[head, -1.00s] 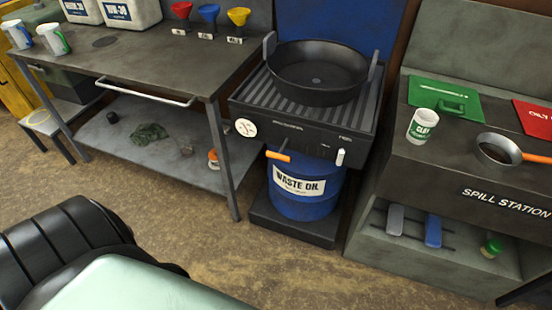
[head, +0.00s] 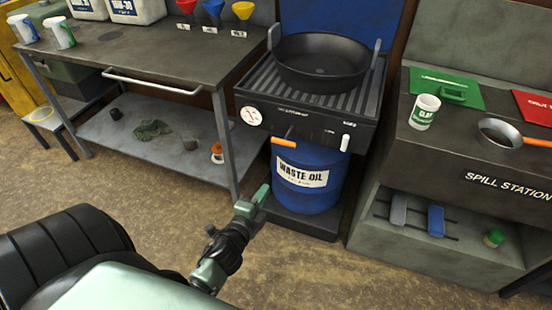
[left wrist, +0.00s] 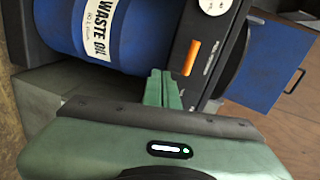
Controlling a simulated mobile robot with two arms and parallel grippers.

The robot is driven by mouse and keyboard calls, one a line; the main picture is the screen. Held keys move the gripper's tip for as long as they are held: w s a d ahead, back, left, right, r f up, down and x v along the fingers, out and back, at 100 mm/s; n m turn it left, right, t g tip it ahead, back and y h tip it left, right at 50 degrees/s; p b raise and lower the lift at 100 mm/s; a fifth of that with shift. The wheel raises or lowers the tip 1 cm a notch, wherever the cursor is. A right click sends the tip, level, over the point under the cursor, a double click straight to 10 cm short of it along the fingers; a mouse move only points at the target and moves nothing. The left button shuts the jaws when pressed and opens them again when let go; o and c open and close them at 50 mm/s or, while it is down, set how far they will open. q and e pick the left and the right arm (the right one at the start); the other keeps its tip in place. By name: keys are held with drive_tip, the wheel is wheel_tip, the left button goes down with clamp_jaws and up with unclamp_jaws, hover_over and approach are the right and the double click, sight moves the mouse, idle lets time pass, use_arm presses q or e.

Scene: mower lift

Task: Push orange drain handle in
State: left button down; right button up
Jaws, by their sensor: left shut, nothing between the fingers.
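The orange drain handle (head: 284,143) sticks out from the lower front of the dark drain station (head: 300,122), above the blue waste oil barrel (head: 318,197). In the left wrist view the orange handle (left wrist: 191,57) shows just beyond and to the right of the fingertips. My left gripper (head: 263,192) is shut and empty, below and a little left of the handle in the head view, apart from it. Its green fingers (left wrist: 160,82) are together in the left wrist view. My right gripper is not in view.
A black pan (head: 321,63) sits on the station's ribbed top. A workbench (head: 165,60) with a lower shelf stands at left. The spill station (head: 450,165) stands at right. Open floor lies in front of the barrel.

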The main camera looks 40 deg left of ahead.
sight(282, 142)
use_arm(q)
drive_tip(key=w+a+r, duration=0.1)
drive_tip(key=w+a, duration=0.1)
drive_tip(key=w, duration=0.4)
drive_tip(key=w+a+r+m+p, duration=0.1)
drive_tip(key=w+a+r, duration=0.1)
drive_tip(key=w, duration=0.5)
drive_tip(key=shift+w+r+t, duration=0.15)
drive_tip(key=shift+w+t, duration=0.15)
drive_tip(key=shift+t, duration=0.1)
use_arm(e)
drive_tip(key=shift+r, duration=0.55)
